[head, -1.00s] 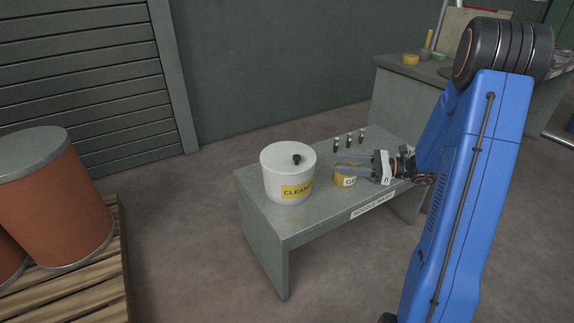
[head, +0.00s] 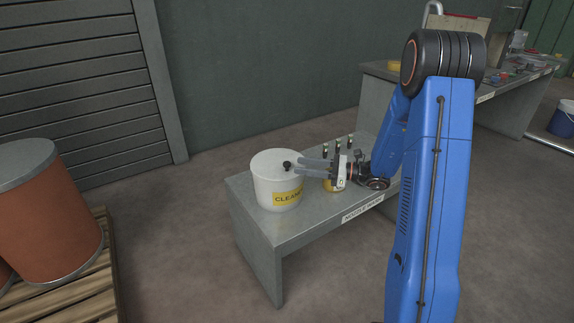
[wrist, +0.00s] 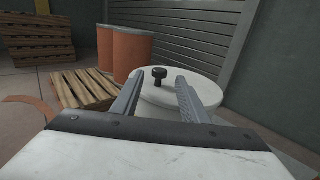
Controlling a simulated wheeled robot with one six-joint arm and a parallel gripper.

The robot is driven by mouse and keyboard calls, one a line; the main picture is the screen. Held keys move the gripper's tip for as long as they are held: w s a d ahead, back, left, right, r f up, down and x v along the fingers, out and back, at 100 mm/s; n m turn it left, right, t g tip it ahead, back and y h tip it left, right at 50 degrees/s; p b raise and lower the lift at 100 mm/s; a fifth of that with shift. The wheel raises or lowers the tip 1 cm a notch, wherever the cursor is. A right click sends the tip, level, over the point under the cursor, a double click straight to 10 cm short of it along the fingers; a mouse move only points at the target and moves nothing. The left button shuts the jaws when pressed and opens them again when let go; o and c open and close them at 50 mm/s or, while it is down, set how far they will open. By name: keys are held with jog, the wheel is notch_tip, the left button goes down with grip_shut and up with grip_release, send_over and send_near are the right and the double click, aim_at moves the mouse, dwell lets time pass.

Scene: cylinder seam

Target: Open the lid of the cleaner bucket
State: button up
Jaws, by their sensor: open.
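The white cleaner bucket (head: 277,190) stands upright on the grey bench, with a yellow label on its side. Its lid (head: 271,162) is on, and a black knob (head: 287,165) rises from the lid. My gripper (head: 300,164) is at lid height at the bucket's right side, with its fingertips close to the knob. In the wrist view the gripper (wrist: 155,88) is open, and the knob (wrist: 159,74) shows between and just beyond the fingertips. The lid (wrist: 205,92) is partly hidden behind the right finger.
The grey bench (head: 262,235) also holds a yellow container (head: 328,186), mostly hidden by my gripper, and several small nozzles (head: 338,144) at the back. Red-brown drums (head: 50,215) on a pallet stand at left. A second bench (head: 375,92) is at back right.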

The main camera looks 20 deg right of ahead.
aim_at(287, 163)
jog(key=x, duration=0.6)
jog(key=shift+w+a, duration=0.1)
jog(key=shift+a, duration=0.15)
grip_shut()
